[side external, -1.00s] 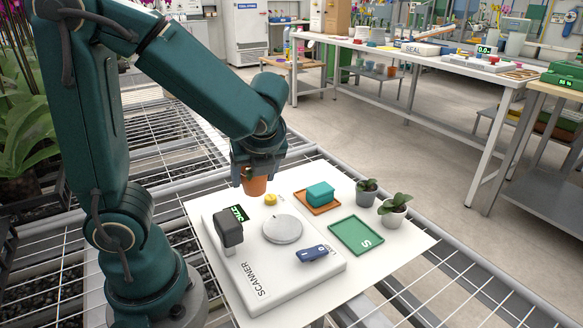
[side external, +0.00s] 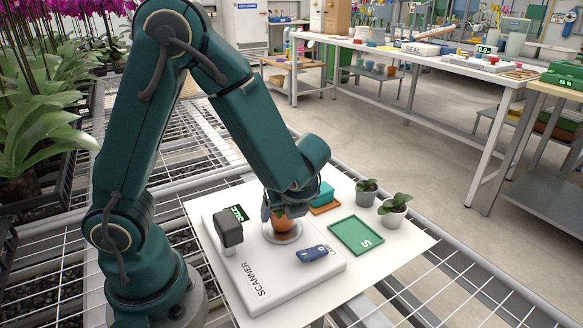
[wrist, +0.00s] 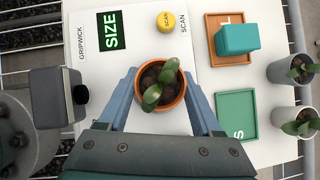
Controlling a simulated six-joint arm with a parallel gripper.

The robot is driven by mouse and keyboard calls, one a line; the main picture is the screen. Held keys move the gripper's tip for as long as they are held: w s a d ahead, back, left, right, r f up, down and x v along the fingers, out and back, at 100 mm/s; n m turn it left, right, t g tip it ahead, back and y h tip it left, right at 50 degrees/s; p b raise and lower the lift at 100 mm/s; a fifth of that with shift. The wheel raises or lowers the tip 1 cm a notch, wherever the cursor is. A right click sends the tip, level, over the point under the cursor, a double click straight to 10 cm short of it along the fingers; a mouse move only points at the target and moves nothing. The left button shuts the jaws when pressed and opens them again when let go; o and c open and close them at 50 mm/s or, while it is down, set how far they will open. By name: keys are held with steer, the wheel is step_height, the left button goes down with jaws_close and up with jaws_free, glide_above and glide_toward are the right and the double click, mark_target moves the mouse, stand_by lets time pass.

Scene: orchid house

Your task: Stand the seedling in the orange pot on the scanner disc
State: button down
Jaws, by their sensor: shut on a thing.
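The orange pot (side external: 283,224) with its green-leaved seedling is upright between the fingers of my gripper (side external: 279,212), over the scanner disc (side external: 286,240). The grey disc shows as a rim around the pot's foot in the side view; I cannot tell if the pot touches it. In the wrist view the orange pot (wrist: 177,104) is seen from above, with dark bark and leaves inside. The blue-grey fingers of my gripper (wrist: 160,98) are shut on it from both sides.
A dark scanner head (side external: 229,231) stands left of the disc; a blue device (side external: 314,253) lies to its right. A teal block (wrist: 237,38) sits on the orange tray (wrist: 213,56). The green tray (side external: 357,236) is empty.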

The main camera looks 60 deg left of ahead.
steer(key=shift+f, duration=0.1)
steer(key=shift+c, duration=0.3)
jaws_free()
